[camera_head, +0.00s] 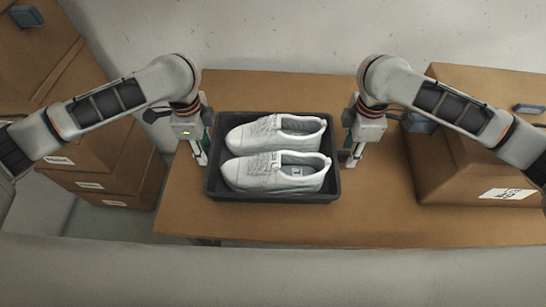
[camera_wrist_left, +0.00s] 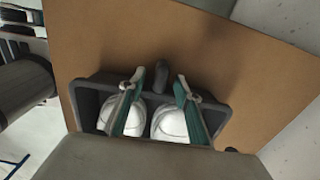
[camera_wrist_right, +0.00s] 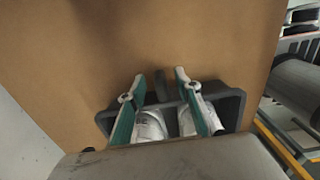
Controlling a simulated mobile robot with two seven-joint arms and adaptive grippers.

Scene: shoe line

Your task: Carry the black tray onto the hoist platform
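The black tray (camera_head: 272,198) lies on a brown table and holds a pair of white shoes (camera_head: 277,172). My left gripper (camera_head: 201,158) points down at the tray's left end. In the left wrist view its open fingers (camera_wrist_left: 160,80) stand apart on either side of the tray's dark end handle (camera_wrist_left: 161,77), with gaps to it. My right gripper (camera_head: 350,160) points down at the right end. In the right wrist view its open fingers (camera_wrist_right: 160,82) likewise stand on either side of the other handle (camera_wrist_right: 160,86). I cannot make out the hoist platform in these views.
The brown table (camera_head: 420,230) is clear in front of and behind the tray. A large cardboard box (camera_head: 450,165) stands on its right part, near my right arm. Stacked cardboard boxes (camera_head: 105,165) stand left of the table. Grey rollers (camera_wrist_left: 22,88) show beyond the table's edge.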

